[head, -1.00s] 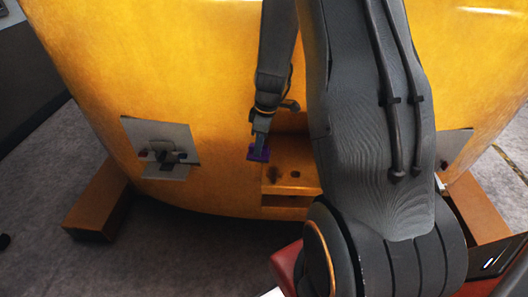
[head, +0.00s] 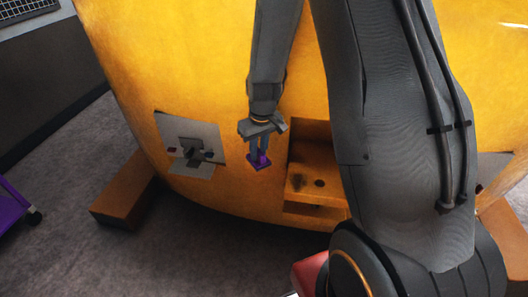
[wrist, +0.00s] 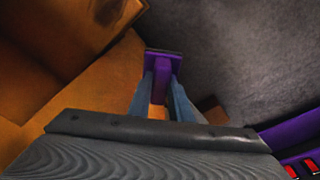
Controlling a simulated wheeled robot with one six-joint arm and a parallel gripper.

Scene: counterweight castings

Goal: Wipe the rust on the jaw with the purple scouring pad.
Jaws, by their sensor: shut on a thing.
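The jaw (head: 310,190) is an orange, squared recess low in the yellow casting, with a ledge. A dark brown rust patch (head: 298,181) lies on the ledge beside a round dark hole. The rust patch also shows at the top of the wrist view (wrist: 108,10). My gripper (head: 258,153) points down just left of the jaw. It is shut on the purple scouring pad (head: 260,163), which shows between the fingers in the wrist view (wrist: 162,70). The pad appears apart from the rust. My arm covers the area right of the jaw.
The large yellow casting (head: 190,80) fills the middle. A grey plate with a dark fitting (head: 205,135) is on its left face. An orange foot block (head: 122,198) juts out at left. A purple cart (head: 15,205) stands at far left.

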